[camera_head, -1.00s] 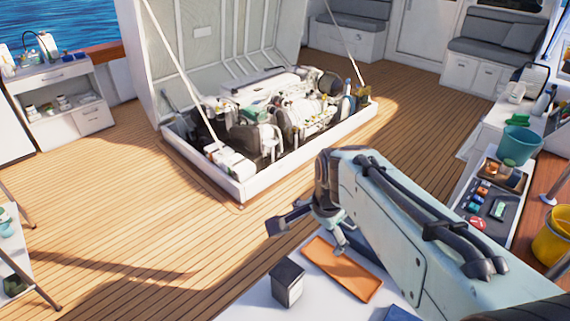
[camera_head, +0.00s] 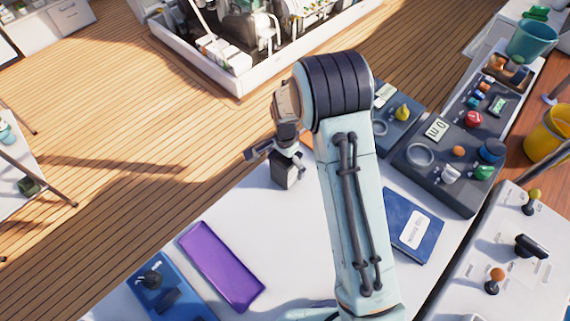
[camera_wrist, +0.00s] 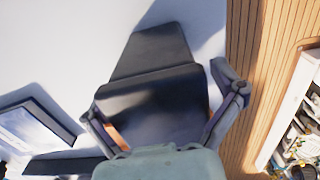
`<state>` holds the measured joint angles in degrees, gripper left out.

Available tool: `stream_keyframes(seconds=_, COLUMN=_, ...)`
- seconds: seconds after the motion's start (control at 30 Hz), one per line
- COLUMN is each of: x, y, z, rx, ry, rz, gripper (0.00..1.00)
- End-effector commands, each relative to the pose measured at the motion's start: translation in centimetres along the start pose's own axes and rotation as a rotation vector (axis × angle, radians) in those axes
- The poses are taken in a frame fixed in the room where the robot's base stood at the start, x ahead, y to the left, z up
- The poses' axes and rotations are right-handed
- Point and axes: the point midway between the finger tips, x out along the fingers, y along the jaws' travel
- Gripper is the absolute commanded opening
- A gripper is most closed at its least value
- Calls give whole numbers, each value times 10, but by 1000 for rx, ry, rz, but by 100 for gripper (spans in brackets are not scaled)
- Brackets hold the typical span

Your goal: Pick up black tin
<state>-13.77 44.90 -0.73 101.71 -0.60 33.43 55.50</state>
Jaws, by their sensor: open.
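The black tin (camera_head: 285,174) is a small dark box standing on the white table (camera_head: 310,225) near its far edge, partly hidden by my gripper in the head view. My gripper (camera_head: 284,156) is right above it. In the wrist view the tin (camera_wrist: 155,60) fills the middle, and my open gripper (camera_wrist: 160,105) has one finger on each side of it. I cannot tell whether the fingers touch it.
A purple tray (camera_head: 220,265) and a blue tray (camera_head: 165,290) lie at the front left. A blue book (camera_head: 412,225) lies right of my arm. A dark tray with rings and knobs (camera_head: 440,165) stands further right.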

Motion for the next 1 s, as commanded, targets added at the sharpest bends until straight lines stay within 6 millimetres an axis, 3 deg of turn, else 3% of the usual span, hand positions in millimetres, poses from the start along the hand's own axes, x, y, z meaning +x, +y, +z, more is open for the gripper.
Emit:
stream_keyframes(seconds=0.2, x=1, y=0, z=0, rx=0, ry=0, rz=-1, gripper=94)
stream_keyframes(seconds=0.4, x=1, y=0, z=0, rx=0, ry=0, rz=-1, gripper=39)
stream_keyframes(seconds=0.87, x=-2, y=0, z=0, rx=-1, ry=1, rz=-2, gripper=36)
stream_keyframes(seconds=1.0, x=-15, y=-1, z=0, rx=-1, ry=1, rz=-3, gripper=26)
